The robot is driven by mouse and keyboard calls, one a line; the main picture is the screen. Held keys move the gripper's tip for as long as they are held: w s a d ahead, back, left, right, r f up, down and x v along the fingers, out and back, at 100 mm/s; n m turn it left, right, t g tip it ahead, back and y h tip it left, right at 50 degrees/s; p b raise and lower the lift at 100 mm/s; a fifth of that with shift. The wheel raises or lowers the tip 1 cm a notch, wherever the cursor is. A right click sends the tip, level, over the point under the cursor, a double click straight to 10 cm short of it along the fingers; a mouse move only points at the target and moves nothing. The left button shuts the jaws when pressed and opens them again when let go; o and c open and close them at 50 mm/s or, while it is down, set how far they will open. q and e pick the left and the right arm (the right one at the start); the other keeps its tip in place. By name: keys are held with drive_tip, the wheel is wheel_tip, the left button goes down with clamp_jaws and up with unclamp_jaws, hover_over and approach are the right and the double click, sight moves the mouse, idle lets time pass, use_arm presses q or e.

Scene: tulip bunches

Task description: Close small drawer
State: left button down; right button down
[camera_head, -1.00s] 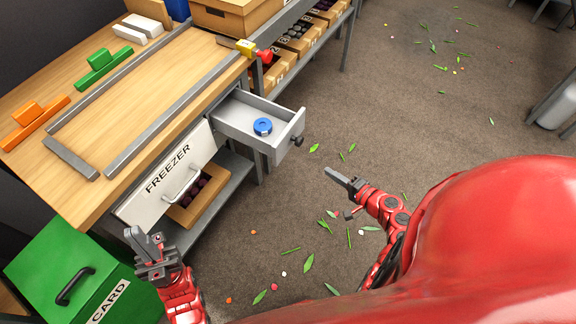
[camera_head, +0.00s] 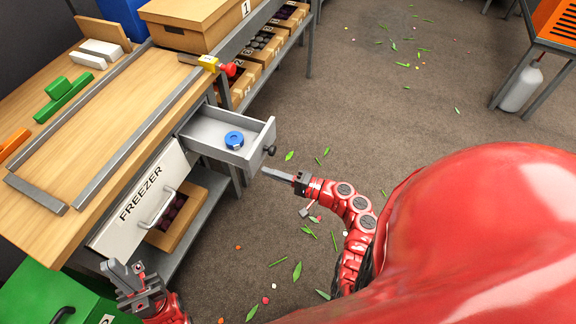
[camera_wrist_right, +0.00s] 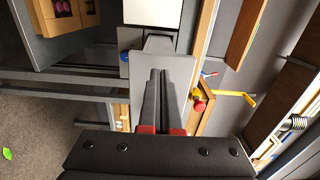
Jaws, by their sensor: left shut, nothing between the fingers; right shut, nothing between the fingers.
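The small grey drawer (camera_head: 208,131) is pulled out under the workbench in the head view, with a blue round object (camera_head: 234,140) inside and a dark knob (camera_head: 270,151) on its front. My right gripper (camera_head: 266,171) is shut and empty, just below the knob in the picture; I cannot tell whether it touches. In the right wrist view the shut fingers (camera_wrist_right: 160,76) point at the drawer's grey front (camera_wrist_right: 180,67). My left gripper (camera_head: 112,268) is shut and empty, near the white freezer drawer (camera_head: 140,200) at the lower left.
The wooden workbench (camera_head: 130,95) fills the left, with a yellow and red tool (camera_head: 210,64) at its edge. A green card bin (camera_head: 40,300) stands at the lower left. Open floor (camera_head: 370,120) with scattered leaves lies to the right.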

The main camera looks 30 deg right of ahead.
drive_tip(key=shift+x, duration=1.3)
drive_tip(key=shift+f, duration=0.1)
